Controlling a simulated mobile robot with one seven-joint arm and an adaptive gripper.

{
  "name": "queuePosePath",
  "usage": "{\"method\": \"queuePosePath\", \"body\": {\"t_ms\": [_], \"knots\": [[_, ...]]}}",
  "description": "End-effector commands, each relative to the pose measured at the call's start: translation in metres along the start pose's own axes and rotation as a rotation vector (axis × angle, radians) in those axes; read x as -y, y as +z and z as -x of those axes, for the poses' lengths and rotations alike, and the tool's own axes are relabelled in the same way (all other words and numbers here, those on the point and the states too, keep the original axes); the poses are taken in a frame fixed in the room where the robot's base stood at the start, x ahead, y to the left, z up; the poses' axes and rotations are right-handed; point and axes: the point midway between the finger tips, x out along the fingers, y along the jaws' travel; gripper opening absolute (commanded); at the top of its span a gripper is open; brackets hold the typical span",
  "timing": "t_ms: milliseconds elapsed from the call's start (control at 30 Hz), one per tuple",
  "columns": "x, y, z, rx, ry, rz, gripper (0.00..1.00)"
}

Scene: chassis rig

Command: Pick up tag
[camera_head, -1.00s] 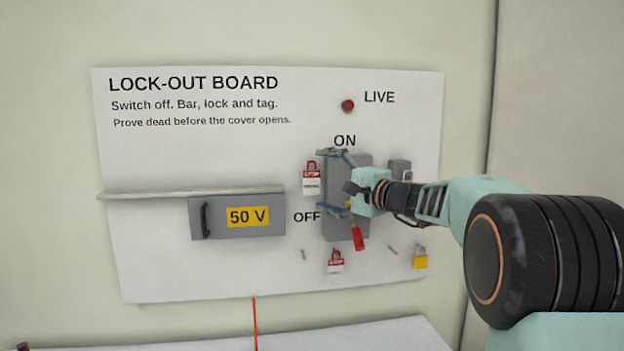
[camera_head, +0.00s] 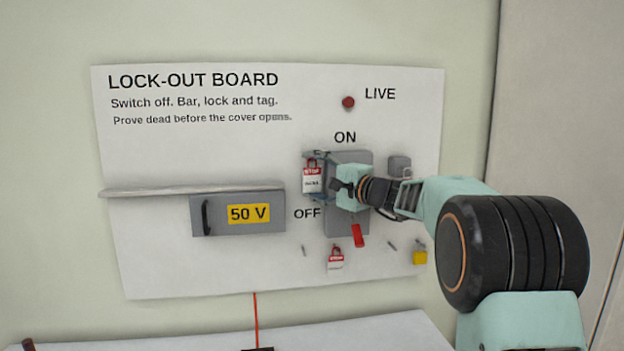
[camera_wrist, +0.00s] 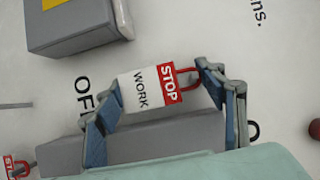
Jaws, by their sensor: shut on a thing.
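A white tag with a red STOP band and a red loop (camera_head: 312,181) is at the left edge of the grey switch box, between ON and OFF. In the wrist view the tag (camera_wrist: 147,90) lies between my two blue-padded fingers, STOP band and loop toward the right finger. My gripper (camera_head: 317,176) is shut on this tag, one finger above and one below it in the head view. The tag is still close against the board; whether it is clear of its peg cannot be told. A second STOP tag (camera_head: 335,258) hangs lower down.
The grey switch box (camera_head: 346,222) is partly hidden by my gripper. A red handle (camera_head: 358,236) and a yellow padlock (camera_head: 420,257) are below right. A grey 50 V cover box (camera_head: 266,227) and a rail (camera_head: 160,191) are left. The LIVE lamp (camera_head: 348,102) looks dark red.

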Motion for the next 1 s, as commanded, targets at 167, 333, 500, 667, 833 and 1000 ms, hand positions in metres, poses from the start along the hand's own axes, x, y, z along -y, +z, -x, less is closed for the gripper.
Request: {"method": "queuePosePath", "body": {"t_ms": [167, 333, 500, 667, 833, 1000], "knots": [[0.000, 0.000, 0.000, 0.000, 0.000, 0.000, 0.54], [0.004, 0.000, 0.000, 0.000, -0.001, 0.001, 0.54], [0.005, 0.006, 0.012, -0.001, 0.000, 0.001, 0.54], [0.005, 0.017, 0.030, -0.001, -0.001, 0.001, 0.54], [0.004, 0.032, 0.054, -0.002, -0.001, 0.001, 0.54], [0.004, 0.049, 0.082, -0.001, -0.001, 0.002, 0.53]]}}
